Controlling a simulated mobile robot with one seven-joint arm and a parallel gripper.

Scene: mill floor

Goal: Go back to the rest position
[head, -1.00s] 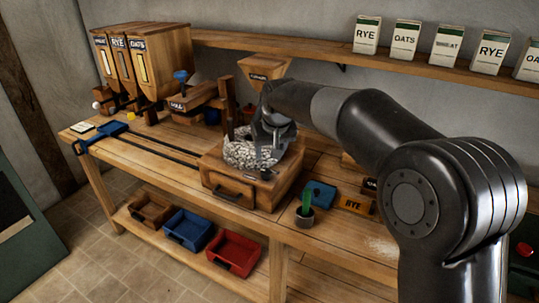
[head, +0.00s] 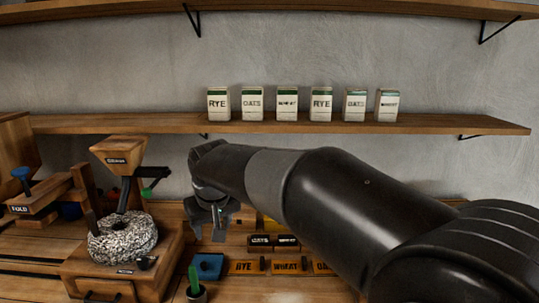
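My gripper (head: 209,233) hangs at the end of my arm in the head view, fingers pointing down, above the bench and right of the mill. Its fingers look apart, with nothing visible between them. The mill, with its round speckled stone (head: 122,238) and wooden hopper (head: 118,151), stands to the left, apart from the gripper. My arm runs from the lower right across the picture and hides part of the bench and the wall behind.
Below the gripper are a blue box (head: 207,266), a potted green plant (head: 195,285) and orange labelled blocks (head: 245,267). Several labelled bags (head: 218,104) stand on a wall shelf (head: 430,126) above the arm. A wooden device labelled FOLD (head: 22,207) stands at far left.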

